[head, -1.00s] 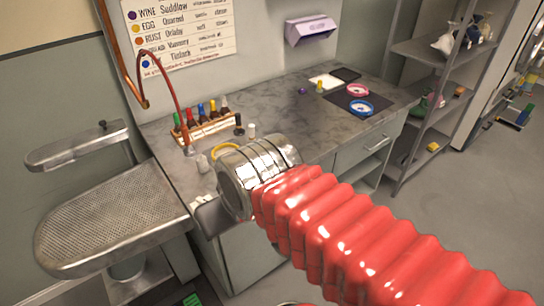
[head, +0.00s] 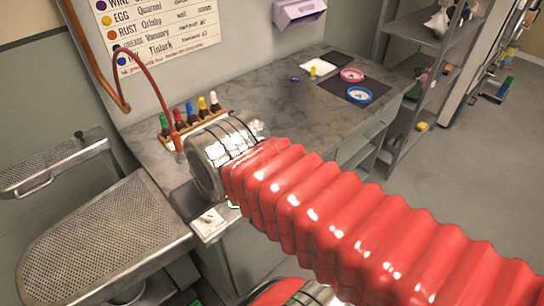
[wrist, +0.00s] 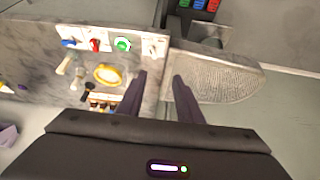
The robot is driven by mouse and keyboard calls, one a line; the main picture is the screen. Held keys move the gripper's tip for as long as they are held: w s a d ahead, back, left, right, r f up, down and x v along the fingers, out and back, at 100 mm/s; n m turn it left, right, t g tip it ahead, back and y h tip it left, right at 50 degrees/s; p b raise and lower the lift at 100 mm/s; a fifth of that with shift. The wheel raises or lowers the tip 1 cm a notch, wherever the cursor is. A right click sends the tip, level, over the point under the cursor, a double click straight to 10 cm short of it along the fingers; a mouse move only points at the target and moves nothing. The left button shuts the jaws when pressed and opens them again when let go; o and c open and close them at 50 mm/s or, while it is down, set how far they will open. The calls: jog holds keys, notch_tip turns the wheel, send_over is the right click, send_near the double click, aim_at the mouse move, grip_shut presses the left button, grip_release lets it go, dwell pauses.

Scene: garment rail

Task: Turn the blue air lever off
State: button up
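In the wrist view a blue lever or knob (wrist: 69,42) sits at the left end of a white control strip on the bench's front edge. A red knob (wrist: 95,44) and a green round one (wrist: 123,44) are beside it. My gripper (wrist: 160,80) has its two dark fingers apart with nothing between them. It is to the right of the blue lever and not touching it. Which way the lever is turned is too small to tell. In the head view my red-sleeved arm hides the gripper and the coloured knobs; only a white plate with a switch (head: 208,222) shows.
A perforated metal board (head: 95,235) stands left of the bench (head: 270,100). A rack of coloured bottles (head: 190,120) and a red hose (head: 165,85) are at the bench's back left. A yellow ring (wrist: 107,75) lies near the knobs. Coloured pedals (wrist: 199,4) show beyond.

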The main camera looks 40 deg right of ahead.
jog(key=shift+d, duration=0.1)
jog(key=w+d+r+m+g, duration=0.1)
jog(key=w+d+m+g, duration=0.1)
jog(key=w+d+m, duration=0.4)
jog(key=w+d+r+m+g, duration=0.15)
jog(key=w+d+m, duration=0.25)
jog(key=d, duration=0.5)
jog(key=d+f+m+g+y, duration=0.1)
jog(key=d+f+m+y, duration=0.1)
jog(key=d, duration=0.7)
jog(key=d+f+m+g+y, duration=0.1)
jog(key=d+f+m, duration=0.3)
jog(key=d, duration=0.6)
jog(key=shift+w+f+m+y, duration=0.3)
jog(key=shift+f+m+y, duration=0.05)
jog(key=shift+m+y, duration=0.5)
jog(key=shift+f, duration=0.1)
jog(key=x, duration=1.3)
jog(key=shift+s+f, duration=0.1)
jog(key=shift+f, duration=0.25)
jog(key=shift+c, duration=0.2)
